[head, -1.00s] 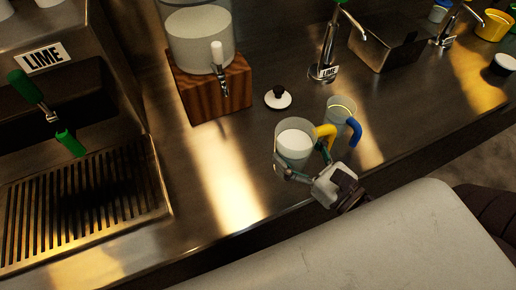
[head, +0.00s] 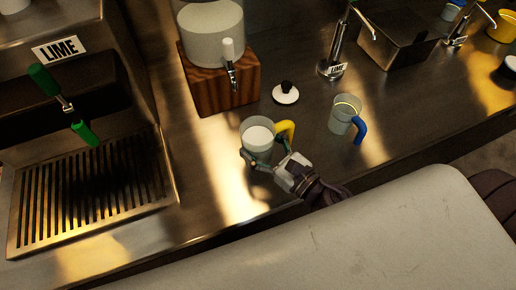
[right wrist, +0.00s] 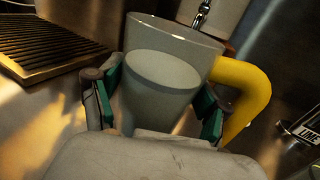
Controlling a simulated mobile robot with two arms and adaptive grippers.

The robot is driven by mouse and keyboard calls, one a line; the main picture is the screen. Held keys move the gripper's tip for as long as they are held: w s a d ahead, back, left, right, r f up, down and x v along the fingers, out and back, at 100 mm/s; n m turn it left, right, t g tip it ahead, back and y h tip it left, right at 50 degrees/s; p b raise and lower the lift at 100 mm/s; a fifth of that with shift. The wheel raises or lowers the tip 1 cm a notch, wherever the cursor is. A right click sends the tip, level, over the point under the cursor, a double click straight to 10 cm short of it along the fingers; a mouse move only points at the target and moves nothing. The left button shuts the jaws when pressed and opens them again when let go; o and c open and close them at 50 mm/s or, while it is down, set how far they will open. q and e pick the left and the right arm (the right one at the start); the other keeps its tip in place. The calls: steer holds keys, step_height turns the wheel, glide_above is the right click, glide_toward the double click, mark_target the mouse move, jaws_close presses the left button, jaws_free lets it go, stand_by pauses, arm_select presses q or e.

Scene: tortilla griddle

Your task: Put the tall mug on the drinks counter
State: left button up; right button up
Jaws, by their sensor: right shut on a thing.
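A clear mug with a yellow handle (head: 258,134) stands upright in my right gripper (head: 266,157), over the steel counter left of the blue-handled mug. The right wrist view shows this yellow-handled mug (right wrist: 165,85) between the two green-padded fingers, with the handle to the right and pale contents inside. The right gripper is shut on it. I cannot tell whether its base touches the counter. A second clear mug with a blue handle (head: 345,113) stands apart on the counter. My left gripper is not in view.
A drink dispenser on a wooden block (head: 222,82) stands behind the held mug. A white lid with a black knob (head: 286,93) lies near it. A LIME machine with a slotted drip tray (head: 90,195) is at the left. A LIME tap (head: 333,60) stands behind the blue-handled mug.

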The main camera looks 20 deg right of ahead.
mark_target(267, 161)
steer(key=shift+w+a+f, duration=0.15)
steer(key=shift+w, duration=0.15)
steer(key=shift+f+b, duration=0.55)
steer(key=shift+f, duration=1.45)
steer(key=shift+f, duration=0.1)
steer(key=o, duration=1.2)
steer(key=shift+f, duration=0.15)
steer(key=o, duration=0.5)
steer(key=shift+s, duration=0.1)
steer(key=shift+c, duration=0.2)
steer(key=shift+r, duration=0.2)
